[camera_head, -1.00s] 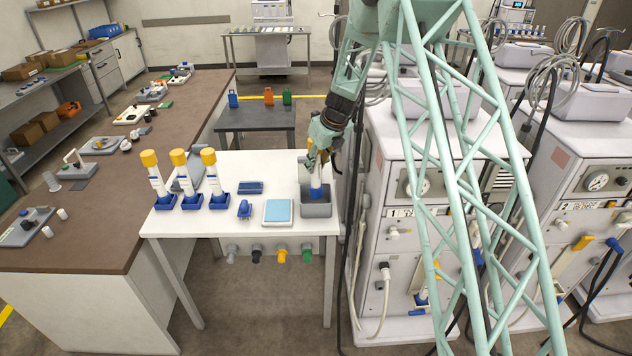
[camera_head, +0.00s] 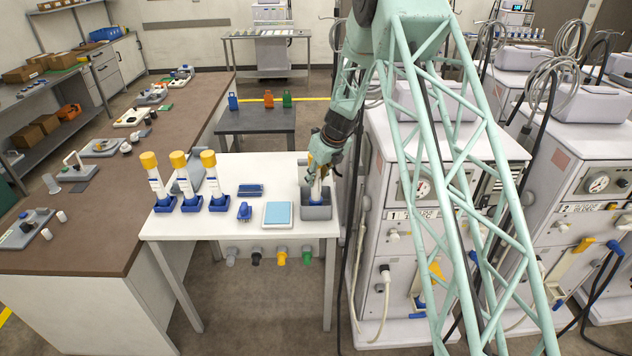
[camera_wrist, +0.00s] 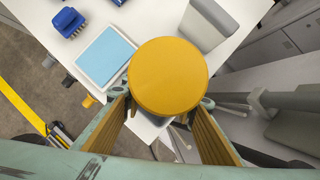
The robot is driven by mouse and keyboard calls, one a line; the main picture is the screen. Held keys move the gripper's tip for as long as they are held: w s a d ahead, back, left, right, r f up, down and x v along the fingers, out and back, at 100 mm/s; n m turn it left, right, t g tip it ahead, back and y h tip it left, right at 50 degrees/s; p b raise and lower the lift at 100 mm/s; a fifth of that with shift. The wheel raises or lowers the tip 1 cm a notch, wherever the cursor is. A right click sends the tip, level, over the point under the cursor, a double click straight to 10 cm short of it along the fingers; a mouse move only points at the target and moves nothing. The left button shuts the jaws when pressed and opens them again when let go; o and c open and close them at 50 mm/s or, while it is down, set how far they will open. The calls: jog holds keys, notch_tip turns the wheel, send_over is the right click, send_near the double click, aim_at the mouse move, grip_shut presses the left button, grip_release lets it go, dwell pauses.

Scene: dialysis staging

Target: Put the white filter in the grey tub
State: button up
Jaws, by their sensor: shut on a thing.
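The white filter (camera_head: 317,188) stands roughly upright in my gripper (camera_head: 322,170), with its lower end inside the grey tub (camera_head: 317,213) at the right end of the white table. My gripper is shut on it near its yellow cap. In the wrist view, the round yellow cap (camera_wrist: 168,77) sits between my two fingers (camera_wrist: 163,112) and hides the filter's body and most of what lies below. I cannot tell whether the filter touches the tub's floor.
Three similar yellow-capped filters stand in blue holders (camera_head: 191,203) at the table's left. A scale with a light-blue top (camera_head: 278,213) is just left of the tub, with small blue parts (camera_head: 244,211) beyond it. White machines (camera_head: 400,170) stand close on the right.

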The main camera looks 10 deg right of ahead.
jog(key=shift+f, duration=0.5)
jog(key=o, duration=1.1)
jog(key=shift+r, duration=0.2)
jog(key=shift+v, duration=5.95)
